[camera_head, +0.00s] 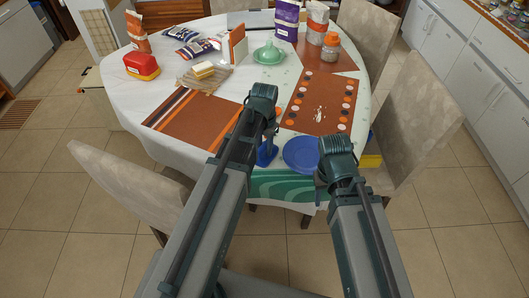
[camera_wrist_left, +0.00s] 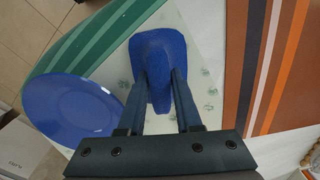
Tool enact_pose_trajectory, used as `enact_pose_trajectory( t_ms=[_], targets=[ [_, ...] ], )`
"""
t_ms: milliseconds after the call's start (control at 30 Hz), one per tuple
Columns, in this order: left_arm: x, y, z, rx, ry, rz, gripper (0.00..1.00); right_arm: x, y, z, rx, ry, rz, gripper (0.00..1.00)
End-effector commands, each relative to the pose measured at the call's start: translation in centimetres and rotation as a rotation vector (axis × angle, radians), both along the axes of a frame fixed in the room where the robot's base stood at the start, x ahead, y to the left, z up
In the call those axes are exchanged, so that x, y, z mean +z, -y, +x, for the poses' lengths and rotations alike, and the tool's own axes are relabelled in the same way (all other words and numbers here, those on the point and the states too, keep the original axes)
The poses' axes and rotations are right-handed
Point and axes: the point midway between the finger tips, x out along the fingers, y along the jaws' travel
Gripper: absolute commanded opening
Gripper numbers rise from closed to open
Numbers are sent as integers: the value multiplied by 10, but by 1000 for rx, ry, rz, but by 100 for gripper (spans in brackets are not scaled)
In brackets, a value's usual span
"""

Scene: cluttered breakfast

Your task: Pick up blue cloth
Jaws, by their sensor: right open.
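The blue cloth (camera_wrist_left: 158,50) is bunched between the two fingers of my left gripper (camera_wrist_left: 160,78) in the left wrist view, with its broad part spreading beyond the fingertips. In the head view the cloth (camera_head: 266,154) shows below the left gripper (camera_head: 269,128), near the front of the table. The fingers press on both sides of the cloth; I cannot tell whether it is clear of the table. My right gripper (camera_head: 322,184) is open and empty at the front edge, right of the blue plate.
A blue plate (camera_head: 301,154) lies just right of the cloth on a green mat (camera_head: 280,187). An orange striped mat (camera_head: 186,119) and a dotted mat (camera_head: 319,108) lie further back. A butter board (camera_head: 199,82), bags and jars crowd the back. Chairs flank the table.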

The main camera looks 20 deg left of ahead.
Motion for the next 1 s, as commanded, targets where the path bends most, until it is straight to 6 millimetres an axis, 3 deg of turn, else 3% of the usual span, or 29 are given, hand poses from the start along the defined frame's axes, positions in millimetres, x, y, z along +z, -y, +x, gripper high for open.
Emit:
enact_pose_trajectory(
  t_ms=[33,167,633,1000],
  targets=[
    [0,0,0,0,0,0,22,0,0,0,0,0,0,50],
    [0,0,0,0,0,0,0,0,0,0,0,0,0,50],
    [4,0,0,0,0,0,0,5,0,0,0,0,0,50],
    [43,0,0,0,0,0,0,43,0,0,0,0,0,50]
  ],
)
